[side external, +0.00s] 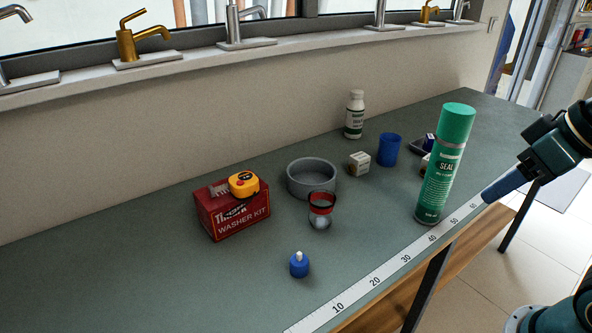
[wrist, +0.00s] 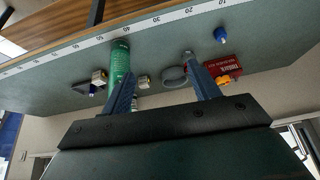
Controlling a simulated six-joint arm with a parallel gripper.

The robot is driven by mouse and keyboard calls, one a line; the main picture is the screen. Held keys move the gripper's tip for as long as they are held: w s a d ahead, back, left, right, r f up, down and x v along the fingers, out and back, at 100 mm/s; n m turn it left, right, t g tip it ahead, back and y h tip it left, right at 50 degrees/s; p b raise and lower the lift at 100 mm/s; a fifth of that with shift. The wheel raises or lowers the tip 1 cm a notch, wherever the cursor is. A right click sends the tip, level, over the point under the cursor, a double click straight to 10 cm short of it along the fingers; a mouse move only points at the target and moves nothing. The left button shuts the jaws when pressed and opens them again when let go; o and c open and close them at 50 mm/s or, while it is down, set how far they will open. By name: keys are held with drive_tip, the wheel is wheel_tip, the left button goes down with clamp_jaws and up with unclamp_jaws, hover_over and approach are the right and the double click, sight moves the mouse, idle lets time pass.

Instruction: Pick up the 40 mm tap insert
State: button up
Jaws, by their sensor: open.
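The tap insert (side external: 299,266) is a small blue cylinder with a short white stem, standing upright on the bench near the front edge, left of centre in the side view. In the wrist view it (wrist: 221,35) shows small at the upper right, beyond the finger tips. My gripper (wrist: 160,66) is open and empty, with its two blue fingers spread wide. In the side view my gripper (side external: 490,193) is at the right, by the bench's front edge, well away from the insert; the fingers overlap there.
A tall green spray can (side external: 441,165) stands between my gripper and the insert. A red-banded jar (side external: 320,211), grey bowl (side external: 312,178), red washer-kit box (side external: 233,212) with yellow tape measure (side external: 243,184), blue cup (side external: 388,149) and white bottle (side external: 355,115) stand behind. Bench around the insert is clear.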

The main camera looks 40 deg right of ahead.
drive_tip(key=w+a+m+g+y, duration=0.1)
drive_tip(key=w+a+m, duration=0.35)
drive_tip(key=w, duration=0.35)
drive_tip(key=m+g+y, duration=0.4)
drive_tip(key=m+g, duration=0.1)
drive_tip(key=m, duration=0.8)
hover_over(301, 253)
drive_tip(key=d, duration=0.5)
wheel_tip(301, 253, down, 12)
drive_tip(key=f, duration=0.1)
drive_tip(key=shift+s+r, duration=0.1)
drive_tip(key=shift+r, duration=0.15)
drive_tip(key=shift+a+f, duration=0.1)
drive_tip(key=shift+h, duration=0.3)
drive_tip(key=x, duration=0.8)
drive_tip(key=shift+a+f, duration=0.1)
drive_tip(key=shift+f, duration=0.05)
drive_tip(key=shift+w+x, duration=0.2)
drive_tip(key=shift+x, duration=1.1)
drive_tip(key=shift+w+x, duration=0.2)
drive_tip(key=shift+x, duration=1.05)
